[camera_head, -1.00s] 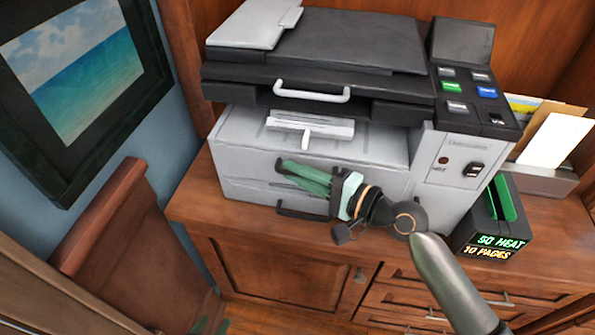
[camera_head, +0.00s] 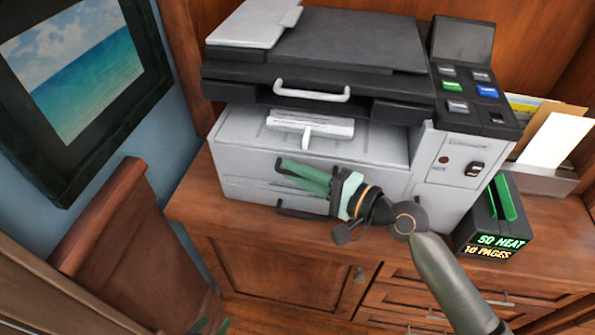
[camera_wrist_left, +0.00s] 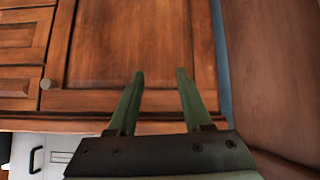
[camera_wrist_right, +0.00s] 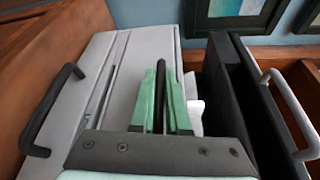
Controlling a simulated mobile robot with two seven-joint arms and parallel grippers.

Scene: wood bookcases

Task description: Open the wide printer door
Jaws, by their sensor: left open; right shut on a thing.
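The grey printer (camera_head: 360,185) stands on a wooden cabinet. Its wide front door (camera_head: 240,155) looks closed, flat across the front. My right gripper (camera_head: 283,172) reaches in from the right, in front of this door. In the right wrist view its green fingers (camera_wrist_right: 160,75) are shut on a black bar (camera_wrist_right: 159,98), seemingly the door's handle; the grip hides most of it. The door's grey face (camera_wrist_right: 133,70) lies beside the fingers. My left gripper (camera_wrist_left: 160,72) is open and empty, facing the cabinet door below. Its green tips barely show at the head view's bottom edge.
A white handle (camera_head: 312,96) is on the dark scanner part above. A black handle (camera_head: 300,211) sits low on the printer front. A black box with lit text (camera_head: 492,240) stands right of the printer. A wooden chair back (camera_head: 115,245) is at left.

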